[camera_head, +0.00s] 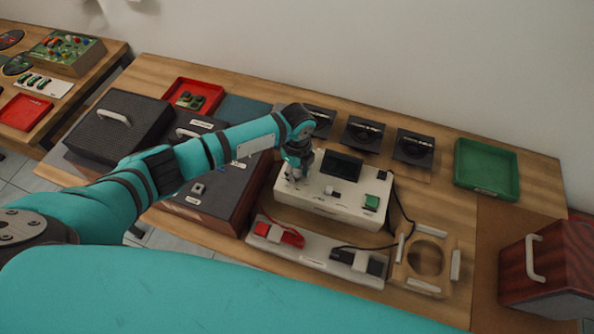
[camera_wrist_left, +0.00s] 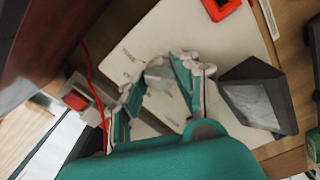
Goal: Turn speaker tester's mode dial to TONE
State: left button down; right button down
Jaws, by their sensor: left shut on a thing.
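The speaker tester (camera_head: 325,205) is a white box with a tilted dark screen (camera_head: 342,165) and a green button (camera_head: 371,202). It stands in the middle of the table. My left gripper (camera_head: 293,178) reaches down onto the left part of its top panel. In the left wrist view, the fingers (camera_wrist_left: 160,88) are closed around a pale grey mode dial (camera_wrist_left: 158,76), one on each side. The screen (camera_wrist_left: 258,95) lies to the right of the fingers there. My right gripper is not in view.
In front of the tester is a white strip with red (camera_head: 288,236) and black (camera_head: 375,268) clips. A wooden ring fixture (camera_head: 440,240) stands to its right. Speaker drivers (camera_head: 362,134) line the back. A green tray (camera_head: 487,168) is at the back right, dark speaker boxes (camera_head: 118,130) at left.

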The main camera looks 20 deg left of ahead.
aim_at(297, 174)
pick_arm(q)
jog(key=shift+w+r+m, duration=0.1)
jog(key=shift+m, duration=1.4)
jog(key=c, duration=1)
grip_release()
notch_tip(297, 174, up, 12)
